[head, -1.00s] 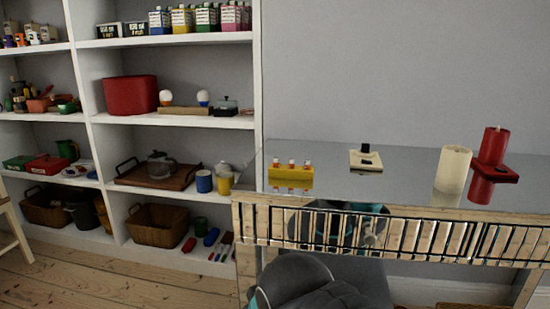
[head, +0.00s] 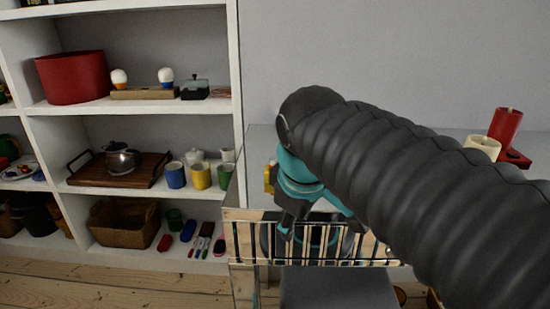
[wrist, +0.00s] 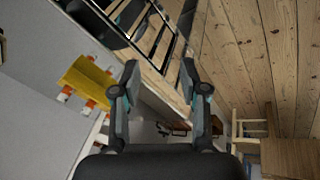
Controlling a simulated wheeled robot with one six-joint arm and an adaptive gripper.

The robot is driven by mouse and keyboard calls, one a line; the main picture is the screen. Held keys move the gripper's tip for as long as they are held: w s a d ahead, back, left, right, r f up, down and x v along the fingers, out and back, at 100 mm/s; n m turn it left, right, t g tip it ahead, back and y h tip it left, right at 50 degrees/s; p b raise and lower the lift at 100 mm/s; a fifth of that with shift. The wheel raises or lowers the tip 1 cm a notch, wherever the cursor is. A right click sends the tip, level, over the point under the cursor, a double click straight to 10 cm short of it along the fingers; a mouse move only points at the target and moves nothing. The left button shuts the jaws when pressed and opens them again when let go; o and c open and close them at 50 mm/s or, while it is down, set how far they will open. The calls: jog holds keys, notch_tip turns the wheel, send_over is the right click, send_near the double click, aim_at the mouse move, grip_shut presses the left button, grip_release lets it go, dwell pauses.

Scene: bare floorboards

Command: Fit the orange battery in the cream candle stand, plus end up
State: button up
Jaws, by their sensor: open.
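A yellow holder (wrist: 88,82) on the shiny table shows in the wrist view, left of my gripper. Orange-and-white batteries (wrist: 66,93) stick out of it, with reflections beside them; which end is plus is too small to tell. In the head view only a sliver of the holder (head: 269,179) shows behind my gripper. My gripper (wrist: 159,78) is open and empty, its fingers apart beside the table's slatted edge; it also shows in the head view (head: 288,220).
A white shelf unit (head: 236,100) with pots, mugs and baskets stands left.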

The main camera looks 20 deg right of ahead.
jog(key=w+a+r+n+g+h, duration=0.1)
jog(key=w+r+n, duration=0.6)
jog(key=w+r, duration=0.15)
jog(key=n+g+h, duration=0.1)
jog(key=n+h, duration=0.1)
jog(key=n, duration=0.7)
send_near(271, 159)
jog(key=shift+b+x, duration=0.5)
jog(key=shift+x, duration=4.45)
grip_shut()
